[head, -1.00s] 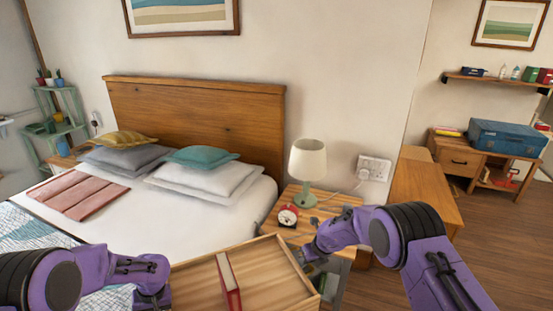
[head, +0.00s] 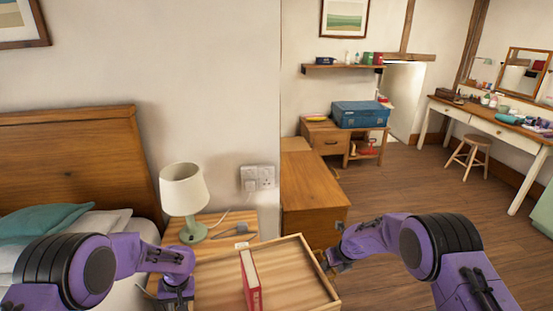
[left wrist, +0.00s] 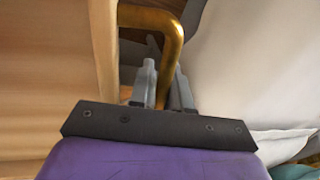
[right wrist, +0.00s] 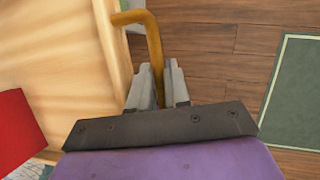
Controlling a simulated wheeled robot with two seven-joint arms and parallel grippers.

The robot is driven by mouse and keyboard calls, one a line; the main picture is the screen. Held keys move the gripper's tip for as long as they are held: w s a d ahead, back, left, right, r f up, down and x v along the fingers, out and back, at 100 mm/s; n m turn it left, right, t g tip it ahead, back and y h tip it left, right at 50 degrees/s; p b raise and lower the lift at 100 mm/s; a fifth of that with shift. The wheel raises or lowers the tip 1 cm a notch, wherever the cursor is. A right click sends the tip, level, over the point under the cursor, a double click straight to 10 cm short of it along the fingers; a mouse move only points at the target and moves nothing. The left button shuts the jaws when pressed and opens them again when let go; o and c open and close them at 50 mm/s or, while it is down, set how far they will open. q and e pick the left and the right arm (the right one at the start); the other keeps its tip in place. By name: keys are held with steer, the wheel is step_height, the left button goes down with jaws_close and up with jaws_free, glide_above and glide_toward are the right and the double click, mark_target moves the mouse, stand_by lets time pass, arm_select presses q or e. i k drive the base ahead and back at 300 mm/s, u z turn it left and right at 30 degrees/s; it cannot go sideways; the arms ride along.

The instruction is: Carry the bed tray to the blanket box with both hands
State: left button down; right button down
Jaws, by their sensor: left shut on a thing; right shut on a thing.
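My left gripper (head: 176,292) is shut on the tray's left brass handle, which shows in the left wrist view (left wrist: 172,35). My right gripper (head: 328,262) is shut on the right brass handle, which shows in the right wrist view (right wrist: 152,40). The tray's near edge is out of the head view. A plain wooden chest (head: 313,190), seemingly the blanket box, stands beyond the tray with its top bare.
A bedside table (head: 240,222) with a green lamp (head: 184,200) is close behind the tray. The bed (head: 90,225) is at left. A desk (head: 328,145) bearing a blue case (head: 360,114) stands behind the chest. Open wooden floor (head: 420,185) lies at right.

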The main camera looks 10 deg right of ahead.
mark_target(316, 181)
steer(key=z, duration=0.75)
steer(key=i, duration=1)
steer(key=z, duration=0.45)
steer(key=i, duration=1.45)
steer(key=u, duration=0.7)
steer(key=i, duration=1.1)
steer(key=u, duration=0.55)
